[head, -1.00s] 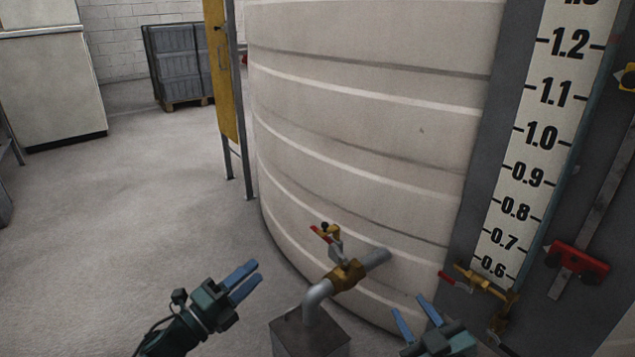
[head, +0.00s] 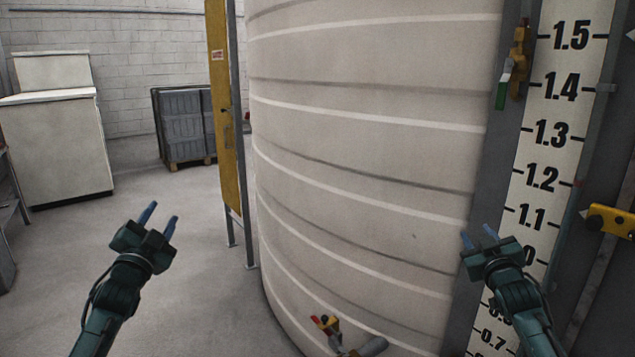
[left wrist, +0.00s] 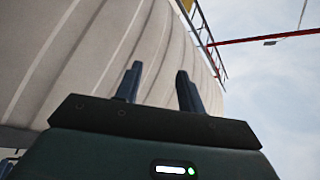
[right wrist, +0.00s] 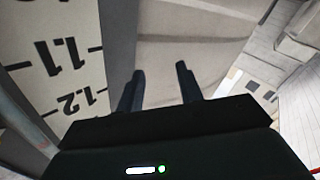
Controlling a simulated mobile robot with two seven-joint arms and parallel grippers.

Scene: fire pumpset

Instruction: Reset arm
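My left gripper (head: 158,220) is raised over the floor at the left of the head view, its blue fingers apart with nothing between them. The left wrist view shows the same parted fingers (left wrist: 158,88), with the tank and ceiling behind. My right gripper (head: 479,237) is raised in front of the tank's right edge and the level scale. Its fingers are apart and empty; they also show in the right wrist view (right wrist: 158,88). Neither gripper touches anything that I can see.
The big ribbed cream tank (head: 370,130) fills the middle. The numbered scale board (head: 555,130) stands to its right, with a green-handled valve (head: 510,75) beside it. A pipe valve with a red handle (head: 325,324) sits low in front. The floor (head: 190,290) at left is open.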

